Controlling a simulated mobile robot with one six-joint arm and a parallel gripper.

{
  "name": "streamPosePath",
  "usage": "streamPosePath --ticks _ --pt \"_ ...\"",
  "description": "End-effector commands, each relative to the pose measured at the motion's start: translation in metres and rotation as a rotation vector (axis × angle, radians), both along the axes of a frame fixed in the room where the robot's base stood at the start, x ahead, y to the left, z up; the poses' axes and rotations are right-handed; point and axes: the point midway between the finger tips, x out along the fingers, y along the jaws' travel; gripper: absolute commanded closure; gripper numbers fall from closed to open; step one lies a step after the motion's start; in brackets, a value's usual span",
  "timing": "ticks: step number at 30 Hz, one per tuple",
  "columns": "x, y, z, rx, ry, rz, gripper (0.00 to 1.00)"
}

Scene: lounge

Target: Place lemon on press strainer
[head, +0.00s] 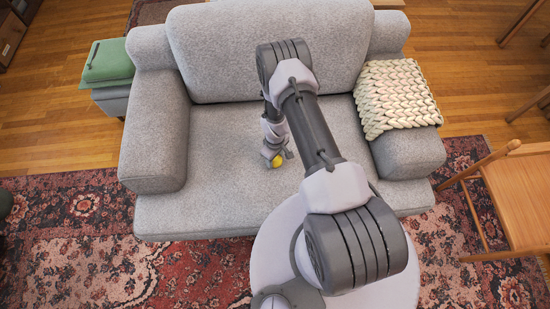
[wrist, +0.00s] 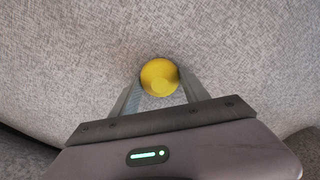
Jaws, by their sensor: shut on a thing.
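The lemon (head: 277,161) is a small yellow fruit, seen just above or on the grey sofa's seat. In the wrist view the lemon (wrist: 159,77) sits between the two fingertips. My gripper (wrist: 158,84) is shut on it, with one finger on each side. I cannot tell whether the lemon touches the cushion. No press strainer shows in either view.
The grey sofa (head: 230,208) has a cream knitted throw (head: 396,97) over its right armrest. A green box-like thing (head: 108,62) stands left of the sofa. A wooden chair (head: 520,190) is at the right. A patterned rug (head: 75,230) lies in front. The seat looks otherwise clear.

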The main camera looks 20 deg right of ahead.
Motion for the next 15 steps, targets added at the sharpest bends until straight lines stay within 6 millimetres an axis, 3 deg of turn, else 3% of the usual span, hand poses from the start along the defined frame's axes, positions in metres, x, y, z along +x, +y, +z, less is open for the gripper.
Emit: streamPosePath --ticks 6,11,15 --pt "0.001 0.0 0.036 0.0 -0.001 0.0 0.93" --pt "-0.038 0.005 0.037 0.001 0.005 0.0 0.93" --pt "-0.079 0.011 0.041 0.001 0.006 0.0 0.93"
